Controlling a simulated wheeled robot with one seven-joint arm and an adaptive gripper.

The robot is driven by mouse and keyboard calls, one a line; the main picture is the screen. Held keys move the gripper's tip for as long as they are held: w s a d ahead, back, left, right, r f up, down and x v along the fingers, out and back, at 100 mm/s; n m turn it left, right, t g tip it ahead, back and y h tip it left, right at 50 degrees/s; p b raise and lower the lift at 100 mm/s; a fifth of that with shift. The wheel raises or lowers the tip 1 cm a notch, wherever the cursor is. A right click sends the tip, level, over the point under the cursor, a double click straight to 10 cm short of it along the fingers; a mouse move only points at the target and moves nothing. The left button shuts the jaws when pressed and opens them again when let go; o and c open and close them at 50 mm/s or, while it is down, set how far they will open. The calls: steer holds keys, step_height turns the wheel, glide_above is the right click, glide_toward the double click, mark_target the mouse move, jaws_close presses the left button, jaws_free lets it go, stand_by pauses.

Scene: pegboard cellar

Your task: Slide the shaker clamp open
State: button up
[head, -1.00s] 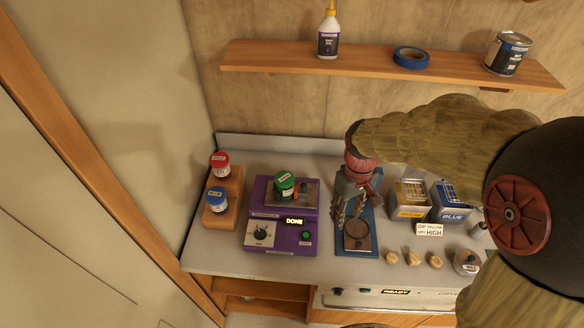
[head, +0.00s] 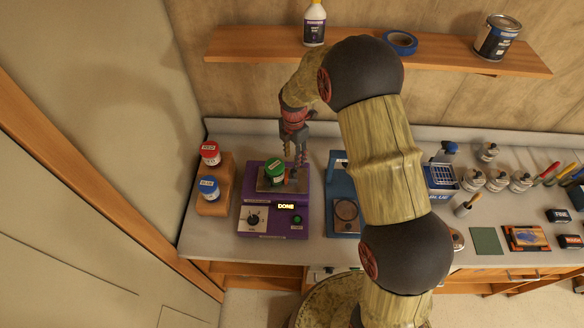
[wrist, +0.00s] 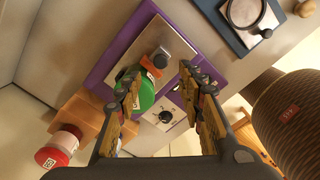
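The purple shaker (head: 300,207) stands on the bench, its display reading DONE. A green-lidded jar (head: 275,170) sits on its metal plate; the green lid (wrist: 147,98) also shows in the wrist view, partly hidden by a finger. The shaker clamp appears as a small dark block (wrist: 160,57) on the plate against the jar, at its right in the head view. How far it is slid is hard to tell. My gripper (head: 296,157) hangs just above the clamp side of the plate. In the wrist view its fingers (wrist: 160,82) are apart with nothing gripped.
A wooden stand with a red-lidded jar (head: 209,153) and a blue-lidded jar (head: 208,188) is left of the shaker. A blue scale (head: 341,222) stands to its right, partly behind my arm. A shelf (head: 380,54) runs above.

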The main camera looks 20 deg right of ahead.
mark_target(293, 171)
step_height(293, 171, down, 8)
steer(key=shift+r+p, duration=0.2)
steer(key=shift+p, duration=0.4)
jaws_close()
stand_by(0.7)
